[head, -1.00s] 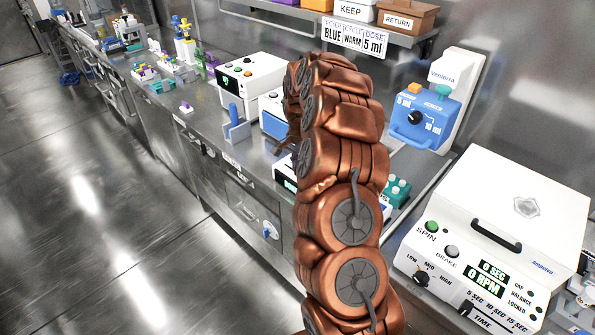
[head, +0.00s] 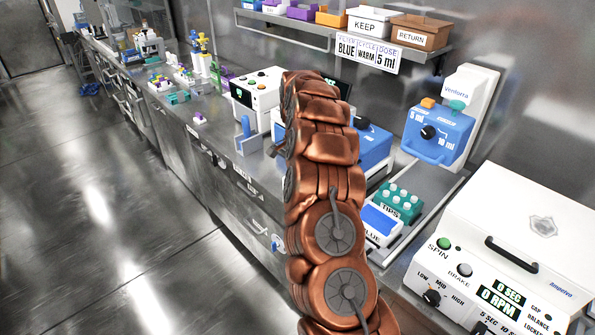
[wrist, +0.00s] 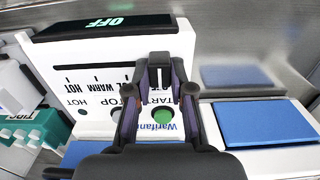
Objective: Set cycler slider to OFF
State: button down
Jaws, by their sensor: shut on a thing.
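The cycler (wrist: 75,68) fills the middle of the wrist view, upside down. It is a white panel with a dark display (wrist: 105,24) reading OFF. Below the display is a slider track marked HOT and WARM; its right end is hidden by my gripper. My gripper (wrist: 160,88) reaches over the panel with its dark fingers shut on the slider knob (wrist: 159,72), at the right part of the track. A green START button (wrist: 163,120) shows between the fingers, and a STOP button is partly covered. In the head view my arm hides the gripper and most of the cycler.
A teal tips rack (head: 398,203) stands right of my arm, and also at left in the wrist view. A blue pad (wrist: 265,122) lies right of the gripper. A white centrifuge (head: 510,240) and a blue dispenser (head: 437,133) are at right. The floor at left is clear.

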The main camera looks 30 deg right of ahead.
jog(key=c, duration=1)
grip_release()
jog(key=shift+w, duration=0.2)
jog(key=shift+r, duration=0.15)
notch_tip(320, 180, up, 12)
